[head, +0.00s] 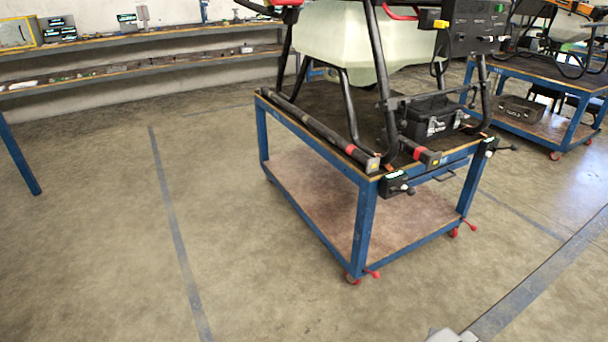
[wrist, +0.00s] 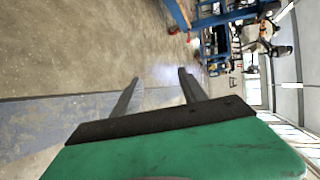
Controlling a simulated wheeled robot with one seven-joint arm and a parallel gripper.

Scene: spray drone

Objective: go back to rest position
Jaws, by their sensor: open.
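My gripper (wrist: 155,92) shows in the wrist view with its two dark fingers apart and nothing between them. It points over bare concrete floor, and no object touches it. The wrist view is turned on its side. In the head view, the gripper itself does not show; only a small light-grey piece, perhaps part of my arm, shows at the bottom edge. The spray drone (head: 370,60), with black legs and a pale tank, stands on a blue wheeled cart (head: 362,225) in the head view. My gripper is apart from both.
A black case (head: 430,118) sits on the cart under the drone. A second blue cart (head: 555,75) with another drone stands at the right. Wall shelves (head: 150,36) hold several small items. The floor (head: 90,230) left of the cart is clear.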

